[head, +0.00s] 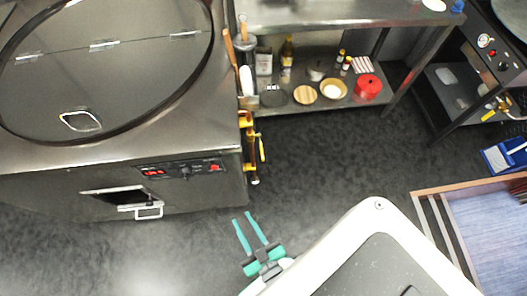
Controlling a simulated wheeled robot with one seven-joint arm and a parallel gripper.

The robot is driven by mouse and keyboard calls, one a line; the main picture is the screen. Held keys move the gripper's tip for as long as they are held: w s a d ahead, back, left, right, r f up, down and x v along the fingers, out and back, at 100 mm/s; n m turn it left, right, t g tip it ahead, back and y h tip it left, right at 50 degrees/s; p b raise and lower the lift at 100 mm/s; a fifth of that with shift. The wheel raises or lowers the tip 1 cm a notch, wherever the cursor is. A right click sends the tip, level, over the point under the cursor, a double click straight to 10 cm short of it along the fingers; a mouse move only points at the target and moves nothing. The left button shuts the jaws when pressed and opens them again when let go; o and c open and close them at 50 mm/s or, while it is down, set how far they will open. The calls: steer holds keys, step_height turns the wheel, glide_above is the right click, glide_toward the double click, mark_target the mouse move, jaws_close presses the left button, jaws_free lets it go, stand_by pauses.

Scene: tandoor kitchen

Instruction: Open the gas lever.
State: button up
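A yellow gas pipe (249,142) runs down the right side of the steel tandoor. A narrow yellow lever (262,149) stands out on its right side, roughly in line with the pipe. Another small yellow handle-like piece (489,115) shows by the appliance at the far right; I cannot tell which is the task's lever. My gripper (243,217) has two teal fingers spread apart with nothing between them. It is over the dark floor, below the yellow pipe in the picture and apart from it.
The tandoor (120,150) with its round lid fills the upper left. A steel shelf (300,103) with jars, plates and a red pot (368,87) stands at the back. A blue dustpan (497,158) and a blue mat (490,235) lie at right. Dark floor (330,150) between is clear.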

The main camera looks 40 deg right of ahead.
steer(key=w+d+f+m+h, duration=0.2)
steer(key=w+d+f+h, duration=0.1)
steer(key=w+d+f, duration=0.4)
steer(key=m+h, duration=0.3)
steer(key=h, duration=0.1)
glide_toward(260, 143)
steer(key=shift+g, duration=0.4)
steer(key=x, duration=0.6)
steer(key=shift+f, duration=0.15)
jaws_close()
